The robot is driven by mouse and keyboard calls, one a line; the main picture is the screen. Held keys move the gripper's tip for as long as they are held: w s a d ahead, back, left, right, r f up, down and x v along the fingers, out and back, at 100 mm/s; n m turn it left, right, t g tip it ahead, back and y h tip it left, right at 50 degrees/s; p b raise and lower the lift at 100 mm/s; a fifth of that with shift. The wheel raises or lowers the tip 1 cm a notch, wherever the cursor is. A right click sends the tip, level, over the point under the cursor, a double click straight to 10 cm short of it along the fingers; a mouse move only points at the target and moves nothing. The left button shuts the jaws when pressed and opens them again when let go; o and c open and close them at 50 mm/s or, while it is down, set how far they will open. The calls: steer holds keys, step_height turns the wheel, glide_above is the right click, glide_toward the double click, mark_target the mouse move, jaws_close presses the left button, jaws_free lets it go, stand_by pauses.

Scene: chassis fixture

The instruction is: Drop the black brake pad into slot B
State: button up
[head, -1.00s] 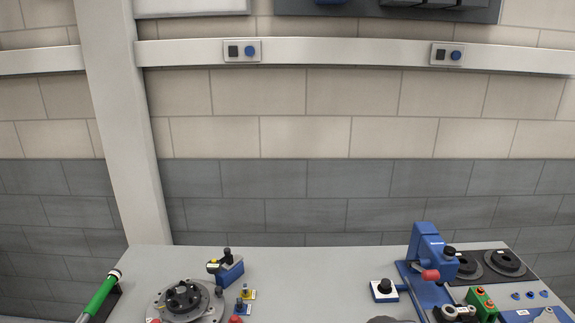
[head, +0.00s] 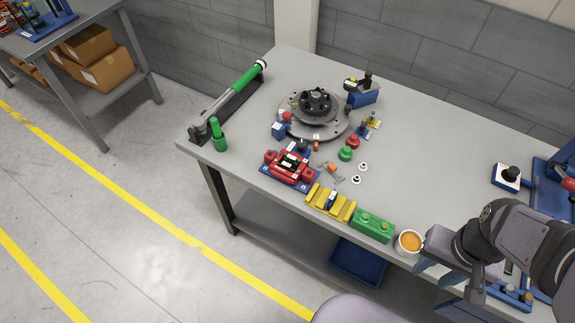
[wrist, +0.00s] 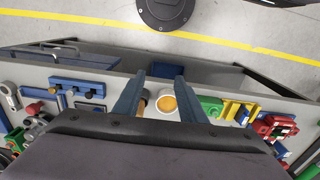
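My gripper (wrist: 160,88) is open in the wrist view, its two blue fingers apart with nothing held between them. In the head view it hangs at the table's front edge, right of the white cup. A red fixture on a blue base (head: 290,167) holds dark pieces; it also shows in the wrist view (wrist: 272,126). A yellow slotted block (head: 318,196) stands right of it, with a small dark blue and white piece (head: 331,200) in its middle. I cannot tell for certain which dark piece is the black brake pad. Slot letters are too small to read.
A white cup with orange contents (head: 410,241) and a green block (head: 372,225) stand between my gripper and the yellow block. A round grey hub (head: 315,108), red and green knobs and small loose parts lie behind. The table's middle right is clear.

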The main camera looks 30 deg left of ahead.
steer(key=shift+c, duration=0.2)
steer(key=c, duration=0.5)
steer(key=w+a+r+n, duration=0.2)
steer(key=w+a+n, duration=0.3)
steer(key=w+a, duration=0.55)
steer(key=n+p, duration=0.2)
steer(key=n, duration=1.1)
glide_above(286, 165)
steer(key=f, duration=0.6)
steer(key=shift+w+d+f, duration=0.25)
steer(key=shift+f, duration=0.15)
steer(key=shift+s+a+f, duration=0.1)
steer(key=shift+s+a, duration=0.1)
steer(key=shift+a, duration=0.1)
